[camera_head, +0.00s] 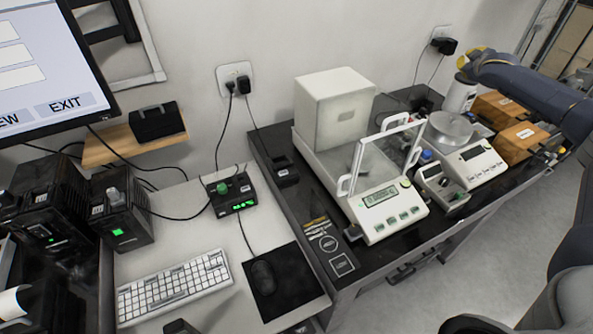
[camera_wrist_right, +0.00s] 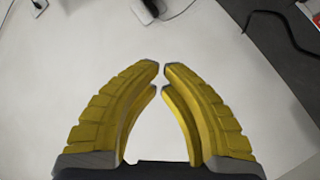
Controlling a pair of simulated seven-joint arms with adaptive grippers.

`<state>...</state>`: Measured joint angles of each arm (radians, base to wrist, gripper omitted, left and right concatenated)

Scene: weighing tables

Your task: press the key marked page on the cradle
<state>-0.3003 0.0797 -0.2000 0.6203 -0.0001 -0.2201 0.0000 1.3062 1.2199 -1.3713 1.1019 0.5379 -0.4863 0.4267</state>
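I cannot read the word page on any key, so I cannot tell for certain which thing is the cradle. One candidate is a black box with a pale label (camera_head: 155,122) on the wooden wall shelf. Another is a small dark box with a green knob and green lit digits (camera_head: 232,200) on the white desk. My right gripper (camera_head: 468,60) is at the back right, well apart from both, near the wall. In the right wrist view its yellow fingers (camera_wrist_right: 161,70) come together at the tips with nothing between them. My left gripper is not in view.
A white balance (camera_head: 380,215) with a glass draft shield stands on the dark table. A second scale (camera_head: 470,162) and wooden boxes (camera_head: 522,140) lie to its right. A keyboard (camera_head: 175,288) and mouse (camera_head: 263,275) are on the desk. A monitor (camera_head: 50,75) hangs at upper left.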

